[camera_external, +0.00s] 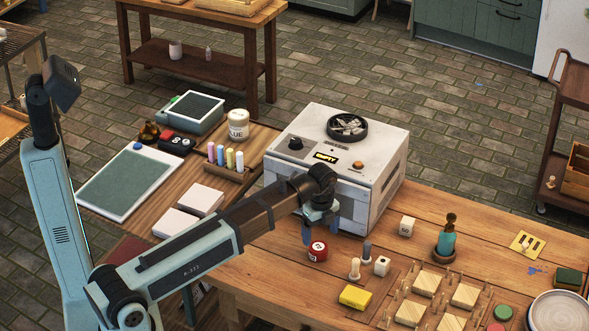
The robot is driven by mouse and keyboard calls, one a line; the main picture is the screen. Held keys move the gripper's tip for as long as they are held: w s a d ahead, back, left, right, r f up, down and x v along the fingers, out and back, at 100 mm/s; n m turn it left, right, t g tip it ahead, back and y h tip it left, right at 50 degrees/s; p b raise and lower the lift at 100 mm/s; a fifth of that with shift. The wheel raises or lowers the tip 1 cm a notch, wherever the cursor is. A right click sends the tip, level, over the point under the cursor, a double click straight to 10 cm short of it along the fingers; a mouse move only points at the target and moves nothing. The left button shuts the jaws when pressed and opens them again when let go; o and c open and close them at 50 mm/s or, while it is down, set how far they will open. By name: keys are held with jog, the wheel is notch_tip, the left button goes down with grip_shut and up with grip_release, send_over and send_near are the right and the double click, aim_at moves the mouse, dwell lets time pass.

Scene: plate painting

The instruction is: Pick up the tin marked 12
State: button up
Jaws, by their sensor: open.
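A small round red tin (317,250) with a white label stands on the wooden table in front of the white machine. Its number is too small to read surely. My gripper (320,230) is above and just behind the tin in the picture, fingers pointing down. It is open, with nothing visible between the fingers. A green round tin or lid (503,313) and a red one (495,327) lie at the lower right, with no readable marks.
The white machine (372,205) stands close behind my gripper. A peg rack (440,301) and a plate (560,312) lie further right. Bare wood surrounds the tin's left side.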

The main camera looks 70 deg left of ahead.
aim_at(319, 246)
jog(key=shift+s+f, duration=0.2)
jog(key=shift+f, duration=3.2)
jog(key=shift+c, duration=0.2)
jog(key=c, duration=1.2)
jog(key=shift+r, duration=0.1)
